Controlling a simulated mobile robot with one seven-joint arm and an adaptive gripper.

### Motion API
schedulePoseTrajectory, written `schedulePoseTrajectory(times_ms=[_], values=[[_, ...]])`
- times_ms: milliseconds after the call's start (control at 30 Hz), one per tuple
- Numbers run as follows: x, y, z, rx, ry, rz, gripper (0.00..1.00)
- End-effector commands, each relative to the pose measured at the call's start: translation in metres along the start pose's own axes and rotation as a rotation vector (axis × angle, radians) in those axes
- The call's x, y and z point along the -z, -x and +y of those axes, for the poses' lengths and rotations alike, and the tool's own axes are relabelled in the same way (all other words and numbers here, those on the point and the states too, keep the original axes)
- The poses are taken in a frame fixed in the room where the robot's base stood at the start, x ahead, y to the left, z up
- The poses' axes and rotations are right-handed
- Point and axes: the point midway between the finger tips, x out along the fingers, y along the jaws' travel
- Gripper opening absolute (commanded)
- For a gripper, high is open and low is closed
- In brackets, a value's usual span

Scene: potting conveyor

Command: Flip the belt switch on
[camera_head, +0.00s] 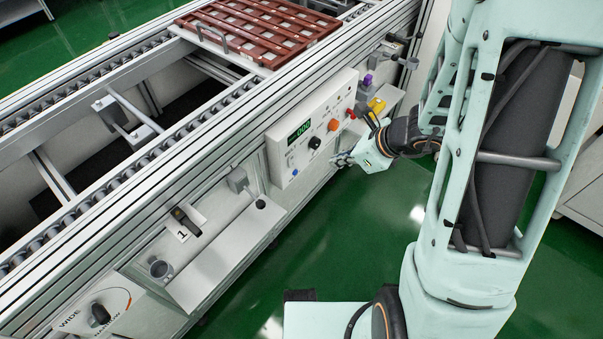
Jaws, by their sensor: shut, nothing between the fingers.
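A white control panel (314,128) with a green digital display (299,132) is fixed to the conveyor's side. It carries a blue button (294,172), a black knob (314,142), an orange knob (333,125) and a red part (350,114) near its right end. Which of these is the belt switch is too small to read. My gripper (338,160) is shut and empty, close in front of the panel's lower right edge, below the black and orange knobs. I cannot tell whether it touches the panel.
The roller conveyor (176,139) holds a brown tray (262,27) at the back. A yellow part (376,106) and a purple part (368,80) sit right of the panel. A WIDE/NARROW knob (99,314) is at lower left. A ledge (225,255) juts out below; green floor is clear.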

Motion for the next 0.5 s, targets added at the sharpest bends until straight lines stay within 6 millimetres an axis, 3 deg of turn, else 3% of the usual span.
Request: schedulePoseTrajectory(times_ms=[33,167,367,500], values=[[0.003,-0.014,0.003,-0.009,-0.053,-0.014,0.0],[-0.001,-0.025,0.006,-0.02,-0.131,-0.035,0.0],[-0.002,-0.047,0.008,-0.024,-0.14,-0.037,0.0],[-0.001,-0.077,0.009,-0.025,-0.138,-0.035,0.0]])
